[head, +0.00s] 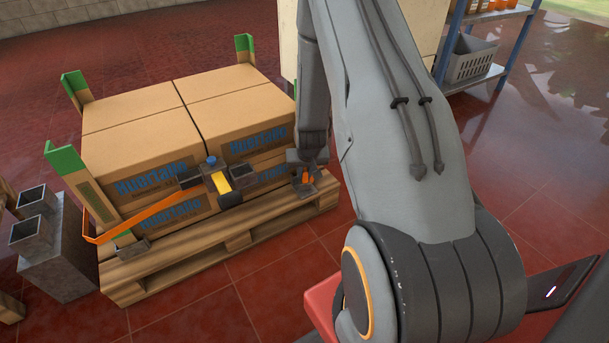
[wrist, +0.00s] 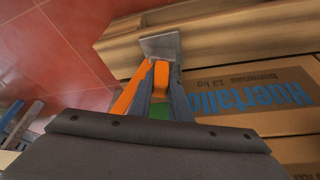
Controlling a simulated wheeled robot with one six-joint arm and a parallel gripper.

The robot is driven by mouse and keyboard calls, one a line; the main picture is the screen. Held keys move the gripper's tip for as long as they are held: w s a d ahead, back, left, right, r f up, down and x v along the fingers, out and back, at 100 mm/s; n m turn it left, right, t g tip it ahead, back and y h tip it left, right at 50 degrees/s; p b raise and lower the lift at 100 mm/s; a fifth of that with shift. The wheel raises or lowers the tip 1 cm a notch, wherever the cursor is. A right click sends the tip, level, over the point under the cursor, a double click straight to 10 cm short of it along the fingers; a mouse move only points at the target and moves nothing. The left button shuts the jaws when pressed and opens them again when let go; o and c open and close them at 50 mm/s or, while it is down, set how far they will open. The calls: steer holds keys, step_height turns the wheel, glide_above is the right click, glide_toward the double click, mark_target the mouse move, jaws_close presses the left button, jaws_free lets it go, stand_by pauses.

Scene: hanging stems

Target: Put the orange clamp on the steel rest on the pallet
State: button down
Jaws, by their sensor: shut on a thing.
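My gripper (head: 306,170) is shut on the orange clamp (head: 306,178), low at the right front corner of the pallet (head: 262,236). In the wrist view the clamp (wrist: 161,76) shows as orange between the fingers (wrist: 160,95). A grey steel plate (wrist: 160,45), which looks like the steel rest, lies just beyond the fingertips. I cannot tell whether the clamp touches it. My arm hides part of this corner in the head view. Another small grey steel piece (head: 133,249) sits at the pallet's left front corner.
Cardboard boxes (head: 140,120) fill the pallet, with green-topped corner posts (head: 75,85). A strapping tool (head: 222,183) with an orange strap (head: 150,212) is at their front. A grey stand (head: 62,258) is at the left. A shelf with a grey crate (head: 470,62) stands behind right.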

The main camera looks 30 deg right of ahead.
steer(key=c, duration=1.6)
jaws_free()
steer(key=shift+f, duration=0.1)
steer(key=shift+c, duration=0.2)
steer(key=p+v, duration=0.6)
steer(key=v, duration=0.6)
steer(key=s+a+r+n+g+y, duration=0.1)
steer(key=s+a+r+n, duration=0.15)
steer(key=a+r, duration=0.55)
steer(key=s+a+r+n+y, duration=0.1)
steer(key=s+a+r, duration=0.25)
steer(key=a, duration=0.75)
steer(key=s+a+r+n+g+y, duration=0.1)
steer(key=s+a+r+n, duration=0.1)
steer(key=a+r, duration=0.65)
steer(key=s+a+r+n, duration=0.1)
steer(key=s+a+r, duration=0.2)
steer(key=s, duration=0.5)
steer(key=s+a+r+n+g, duration=0.1)
steer(key=s+a+r+n, duration=0.1)
steer(key=s+a, duration=0.3)
steer(key=s+a+r+n+g, duration=0.1)
steer(key=s+a+r, duration=0.3)
steer(key=s, duration=0.6)
steer(key=shift+s+a+n+y, duration=0.3)
steer(key=shift+s+a+n, duration=0.05)
steer(key=shift+n, duration=0.2)
